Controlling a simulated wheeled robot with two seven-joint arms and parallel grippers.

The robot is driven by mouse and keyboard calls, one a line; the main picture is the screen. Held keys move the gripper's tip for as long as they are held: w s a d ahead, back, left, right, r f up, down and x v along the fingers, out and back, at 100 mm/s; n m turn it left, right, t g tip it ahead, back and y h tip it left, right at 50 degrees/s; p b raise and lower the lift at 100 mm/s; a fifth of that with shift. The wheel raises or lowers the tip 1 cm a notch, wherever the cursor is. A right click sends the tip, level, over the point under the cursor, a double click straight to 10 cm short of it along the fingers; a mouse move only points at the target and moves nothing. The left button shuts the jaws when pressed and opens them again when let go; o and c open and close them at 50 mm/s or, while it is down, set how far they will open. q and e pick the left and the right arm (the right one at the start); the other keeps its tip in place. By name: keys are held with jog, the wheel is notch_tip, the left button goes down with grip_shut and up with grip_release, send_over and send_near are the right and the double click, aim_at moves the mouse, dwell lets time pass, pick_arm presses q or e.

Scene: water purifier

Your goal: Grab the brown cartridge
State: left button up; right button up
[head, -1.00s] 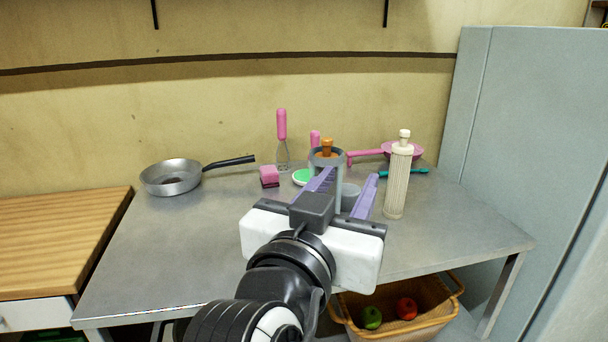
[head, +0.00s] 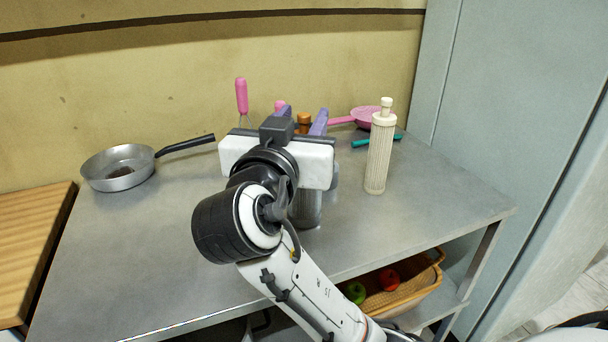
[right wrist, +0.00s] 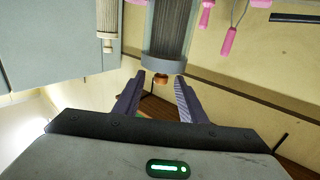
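The brown cartridge (head: 304,118) shows only as an orange-brown top, sticking out of a grey cylindrical housing (head: 306,208) on the metal table. In the right wrist view, the brown top (right wrist: 161,79) sits at the rim of the housing (right wrist: 170,38), between the fingertips. My right gripper (head: 303,111) is open, with its purple fingers spread to either side of the brown top. I cannot tell whether they touch it. The gripper body and arm hide much of the housing in the head view. My left gripper is not in view.
A cream ribbed cartridge (head: 379,155) stands upright to the right. A frying pan (head: 118,168) sits at the left. A pink pan (head: 366,117) and a teal utensil (head: 372,141) lie behind. A basket with fruit (head: 405,290) is below. The table's front left is clear.

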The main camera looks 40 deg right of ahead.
jog(key=shift+x, duration=1)
grip_shut()
